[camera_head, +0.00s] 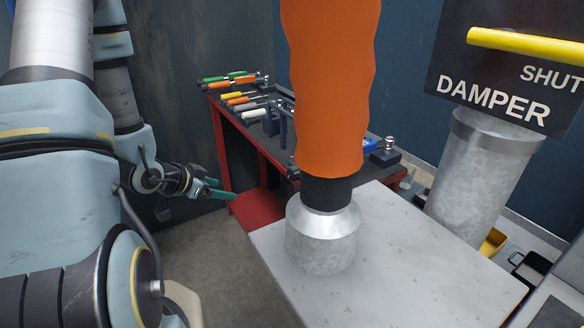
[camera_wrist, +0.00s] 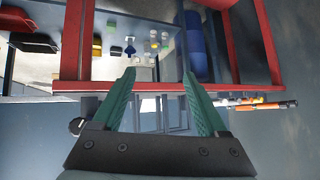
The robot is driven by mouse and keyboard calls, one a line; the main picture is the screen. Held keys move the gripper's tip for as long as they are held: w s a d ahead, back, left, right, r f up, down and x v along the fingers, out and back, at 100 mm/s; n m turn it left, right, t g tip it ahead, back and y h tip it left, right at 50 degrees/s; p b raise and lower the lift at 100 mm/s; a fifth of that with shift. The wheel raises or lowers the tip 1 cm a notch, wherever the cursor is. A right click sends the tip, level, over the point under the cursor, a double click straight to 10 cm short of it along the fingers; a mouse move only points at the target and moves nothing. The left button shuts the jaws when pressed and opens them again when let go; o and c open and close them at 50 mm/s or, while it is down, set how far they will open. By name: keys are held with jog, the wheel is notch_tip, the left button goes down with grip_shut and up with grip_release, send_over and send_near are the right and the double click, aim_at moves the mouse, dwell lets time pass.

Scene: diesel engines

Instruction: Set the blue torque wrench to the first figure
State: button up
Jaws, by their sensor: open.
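The bench (camera_head: 222,115) is red with a dark top and stands behind the orange sleeve. Several hand tools lie in a row on its left part, with green, orange, yellow and white handles (camera_head: 252,113). A small blue item (camera_head: 371,146) shows at the right of the sleeve, partly hidden; I cannot tell whether it is the blue torque wrench. My gripper (camera_head: 219,189) is open and empty, left of the bench and below its top. In the wrist view its teal fingers (camera_wrist: 158,76) are apart, with the red frame (camera_wrist: 120,87) beyond them.
The orange sleeve (camera_head: 332,85) on a metal collar (camera_head: 322,235) rises from a pale surface (camera_head: 410,245) and blocks part of the bench. A damper sign (camera_head: 500,75) and yellow handle (camera_head: 525,45) are at the right. A blue cylinder (camera_wrist: 193,48) shows beyond the frame in the wrist view.

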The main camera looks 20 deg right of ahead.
jog(key=s+d+r+m+g+h, duration=0.1)
jog(key=s+d+m+h, duration=0.1)
jog(key=s+d+h, duration=0.3)
jog(key=g+h+p, duration=0.1)
jog(key=h+p, duration=0.1)
jog(key=h, duration=0.3)
send_near(290, 174)
jog(key=p+x, duration=0.3)
jog(key=x, duration=0.6)
jog(key=shift+w+d+r+p, duration=0.1)
jog(key=shift+d+p, duration=0.05)
jog(key=shift+p, duration=0.15)
jog(key=shift+w+d, duration=0.1)
jog(key=shift+d, duration=0.5)
jog(key=shift+c, duration=0.4)
grip_shut()
